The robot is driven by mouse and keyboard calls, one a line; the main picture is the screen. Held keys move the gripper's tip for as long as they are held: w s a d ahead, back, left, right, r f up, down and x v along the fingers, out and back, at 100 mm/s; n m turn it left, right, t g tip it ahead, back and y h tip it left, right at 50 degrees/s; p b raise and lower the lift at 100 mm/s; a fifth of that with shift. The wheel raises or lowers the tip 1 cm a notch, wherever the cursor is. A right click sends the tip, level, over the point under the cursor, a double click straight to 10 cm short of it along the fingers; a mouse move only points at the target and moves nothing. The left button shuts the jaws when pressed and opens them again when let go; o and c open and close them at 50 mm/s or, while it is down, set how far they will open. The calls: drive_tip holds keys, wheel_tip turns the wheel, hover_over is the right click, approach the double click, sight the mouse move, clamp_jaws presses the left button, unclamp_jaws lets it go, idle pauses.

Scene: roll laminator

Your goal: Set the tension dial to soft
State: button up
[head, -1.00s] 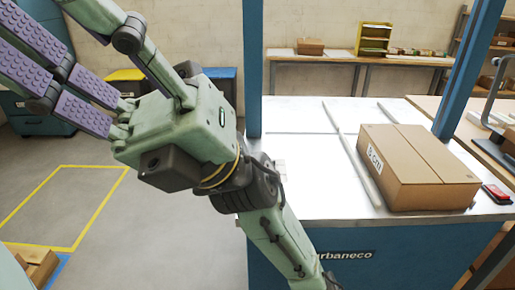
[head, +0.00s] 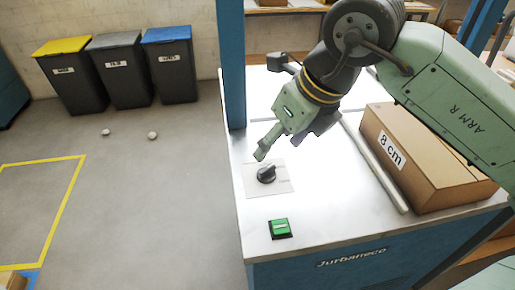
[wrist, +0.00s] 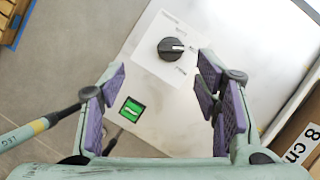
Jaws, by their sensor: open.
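The tension dial (head: 266,174) is a black round knob on a pale plate on the near left of the metal table top. In the wrist view the dial (wrist: 172,48) shows a white mark pointing right; small labels around it are too blurred to read. My gripper (head: 260,154) is above the table, just behind the dial in the head view. In the wrist view my gripper (wrist: 163,80) has its purple-padded fingers spread wide and empty. The dial lies beyond the fingertips, between their directions, and nothing touches it.
A green switch (head: 280,228) sits in front of the dial. A cardboard box marked 8 cm (head: 425,160) and a metal bar (head: 378,168) lie to the right. A blue post (head: 232,65) rises at the table's left edge. Bins (head: 125,70) stand far left.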

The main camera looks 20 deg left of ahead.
sight(267, 169)
drive_tip(key=shift+h, duration=0.3)
drive_tip(key=x, duration=0.3)
drive_tip(key=p+x, duration=0.1)
drive_tip(key=x, duration=0.3)
drive_tip(key=w+d+p+x, duration=0.1)
drive_tip(key=x, duration=0.2)
drive_tip(key=shift+w+f, duration=0.1)
drive_tip(key=shift+f, duration=0.3)
drive_tip(key=shift+c, duration=0.2)
drive_tip(key=c, duration=1.1)
